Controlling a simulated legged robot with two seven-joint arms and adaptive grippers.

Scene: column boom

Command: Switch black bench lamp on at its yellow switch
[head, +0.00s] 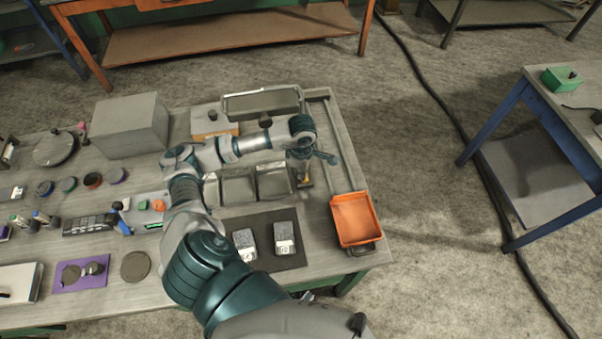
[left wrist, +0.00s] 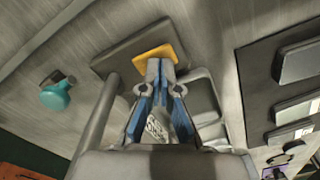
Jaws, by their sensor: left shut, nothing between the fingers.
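The black bench lamp's wide head (head: 262,103) stands over the back of the bench. In the left wrist view, its dark base (left wrist: 112,58) lies flat with the grey post (left wrist: 93,130) rising beside it. The yellow switch (left wrist: 168,52) is a flat plate on that base. My left gripper (head: 305,170) points down at the base, shut and empty. In the left wrist view, its fingertips (left wrist: 161,68) overlap the near edge of the yellow switch; I cannot tell whether they touch it. In the head view my gripper mostly hides the switch. My right gripper is not in view.
A grey two-part tray (head: 238,187) sits just left of my gripper. An orange bin (head: 354,218) stands at the bench's right edge. A dark mat (head: 266,262) holds two grey devices. A large grey box (head: 130,126) stands at the back left.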

